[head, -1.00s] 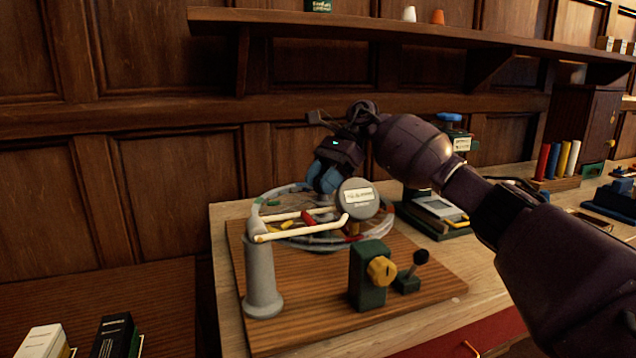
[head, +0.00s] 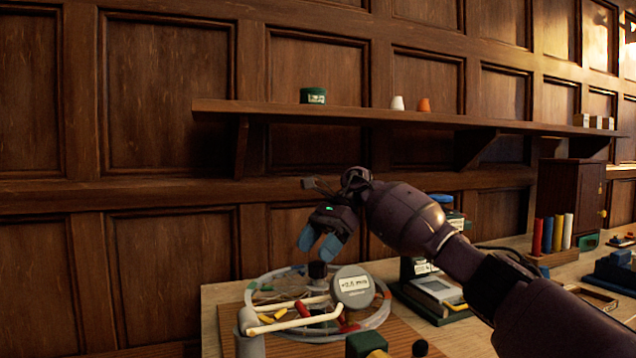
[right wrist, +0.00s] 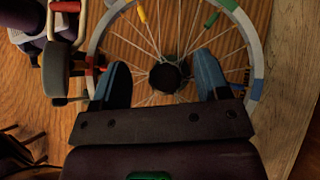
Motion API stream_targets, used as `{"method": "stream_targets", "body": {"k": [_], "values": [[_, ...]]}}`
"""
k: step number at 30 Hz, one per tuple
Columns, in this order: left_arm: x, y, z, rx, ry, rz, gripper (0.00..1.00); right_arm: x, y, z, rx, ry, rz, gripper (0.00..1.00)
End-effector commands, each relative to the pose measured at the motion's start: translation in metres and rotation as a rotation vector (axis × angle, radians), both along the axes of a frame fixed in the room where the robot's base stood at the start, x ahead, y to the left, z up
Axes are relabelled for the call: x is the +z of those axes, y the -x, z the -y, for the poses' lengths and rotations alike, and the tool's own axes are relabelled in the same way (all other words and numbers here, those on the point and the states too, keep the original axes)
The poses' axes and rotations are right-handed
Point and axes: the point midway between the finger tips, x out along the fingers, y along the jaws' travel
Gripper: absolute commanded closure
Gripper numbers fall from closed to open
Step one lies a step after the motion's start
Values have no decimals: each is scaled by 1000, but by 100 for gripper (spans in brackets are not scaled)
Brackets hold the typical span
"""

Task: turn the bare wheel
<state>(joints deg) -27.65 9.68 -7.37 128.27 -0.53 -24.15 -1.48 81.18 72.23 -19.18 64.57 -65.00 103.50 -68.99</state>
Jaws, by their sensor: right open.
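The bare wheel (head: 376,312) lies flat on its stand in the head view, with a pale rim, thin spokes and coloured tags. Its black hub (head: 318,270) stands up in the middle. My right gripper (head: 320,243) is open just above the hub, its blue fingers pointing down. In the right wrist view, the fingers lie either side of the hub (right wrist: 165,77) with visible gaps, and the wheel's rim (right wrist: 257,60) curves around them. A round grey dial (head: 352,287) with a white label sits over the rim. My left gripper is not in view.
A grey post (head: 248,340) with cream rods (head: 290,326) stands at the wheel's near side. A green block (head: 366,345) and black knob (head: 419,348) are at the front. A green device (head: 436,292) stands to the right. A shelf (head: 350,113) runs above on the panelled wall.

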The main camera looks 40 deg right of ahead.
Motion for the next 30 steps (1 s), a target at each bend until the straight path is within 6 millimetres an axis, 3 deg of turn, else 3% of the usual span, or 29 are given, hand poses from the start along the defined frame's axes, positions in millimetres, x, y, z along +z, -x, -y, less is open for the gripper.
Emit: {"method": "stream_targets", "body": {"k": [1,3,18,24,30], "values": [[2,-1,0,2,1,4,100,16,1,-1,0,-1,9,31],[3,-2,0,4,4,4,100,30,1,0,-1,-2,8,31],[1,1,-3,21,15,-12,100,123,1,0,-1,-1,5,31],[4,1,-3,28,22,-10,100,147,1,0,0,0,3,31],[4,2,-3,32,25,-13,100,157,0,0,-1,0,1,31]]}}
